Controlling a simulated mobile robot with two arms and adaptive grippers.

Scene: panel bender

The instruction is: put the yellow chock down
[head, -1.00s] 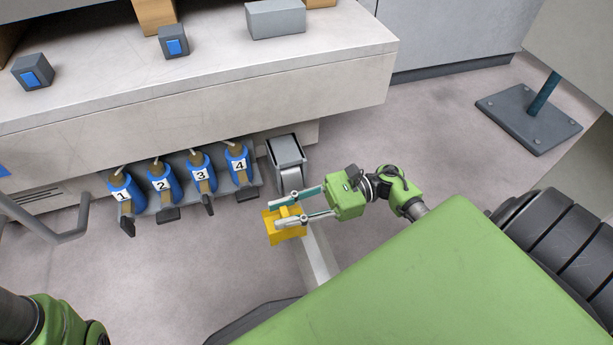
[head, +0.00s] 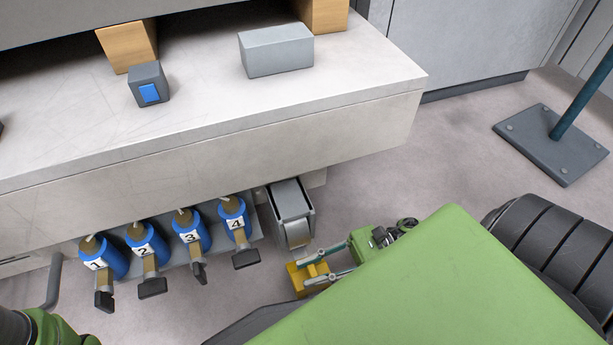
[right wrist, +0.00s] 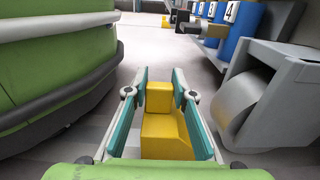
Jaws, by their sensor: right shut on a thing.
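The yellow chock (head: 299,281) is a stepped block, seen at the bottom middle of the head view. My right gripper (head: 322,270) is shut on it, with a finger along each side. In the right wrist view, the chock (right wrist: 165,130) sits between the teal finger pads of the right gripper (right wrist: 163,100). Whether its underside touches the floor I cannot tell. My green body hides part of the right arm in the head view. My left gripper is out of view; only part of the left arm shows at the lower left.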

